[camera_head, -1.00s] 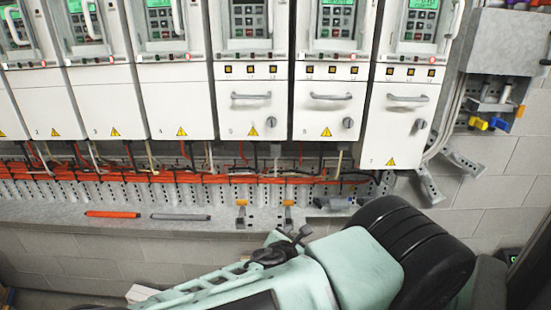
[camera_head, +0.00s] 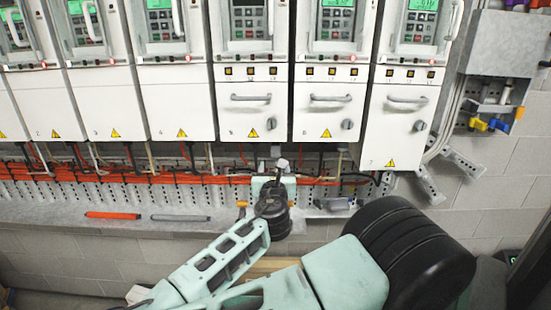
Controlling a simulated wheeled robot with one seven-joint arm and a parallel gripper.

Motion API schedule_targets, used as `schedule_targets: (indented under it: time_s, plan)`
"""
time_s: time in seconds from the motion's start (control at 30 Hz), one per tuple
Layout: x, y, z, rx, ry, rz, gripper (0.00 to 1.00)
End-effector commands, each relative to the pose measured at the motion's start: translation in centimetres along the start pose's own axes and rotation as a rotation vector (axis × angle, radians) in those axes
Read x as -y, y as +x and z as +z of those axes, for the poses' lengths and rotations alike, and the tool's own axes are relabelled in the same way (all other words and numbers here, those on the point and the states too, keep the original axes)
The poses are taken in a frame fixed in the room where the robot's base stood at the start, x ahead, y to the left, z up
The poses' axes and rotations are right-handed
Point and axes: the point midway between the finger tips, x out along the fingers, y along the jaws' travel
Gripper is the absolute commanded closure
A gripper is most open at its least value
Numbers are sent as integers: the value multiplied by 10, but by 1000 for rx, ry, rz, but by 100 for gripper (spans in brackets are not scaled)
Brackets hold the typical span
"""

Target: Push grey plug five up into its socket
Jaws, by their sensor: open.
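Drive five (camera_head: 243,110) is the white unit marked 5 with a horizontal handle and a yellow warning triangle. Several cables hang below its lower edge. A small grey piece (camera_head: 276,152) shows just under that edge at its right; it looks like the grey plug, but its fit in the socket is too small to tell. My gripper (camera_head: 272,165) points up just below it, open. My wrist and the gripper's body hide the rail and ledge behind. Whether the fingers touch the plug cannot be told.
Orange cables (camera_head: 130,176) run along a perforated rail close around my gripper. A grey ledge (camera_head: 60,213) carries an orange tool (camera_head: 112,215) and a grey tool (camera_head: 180,217). Neighbouring drive six (camera_head: 322,112) hangs close on the right. The wall below the ledge is clear at left.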

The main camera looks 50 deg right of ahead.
Motion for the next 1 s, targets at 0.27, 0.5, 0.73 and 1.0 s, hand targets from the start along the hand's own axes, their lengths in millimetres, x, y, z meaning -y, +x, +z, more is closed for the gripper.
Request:
schedule_targets:
  time_s: [0.27, 0.5, 0.73, 1.0]
  plan:
    - [0, 22, -7, 0, 5, -2, 47]
    - [0, 36, -7, 1, 6, -2, 47]
    - [3, 68, 5, 1, 0, -5, 47]
    - [2, 113, 4, 1, -2, -2, 47]
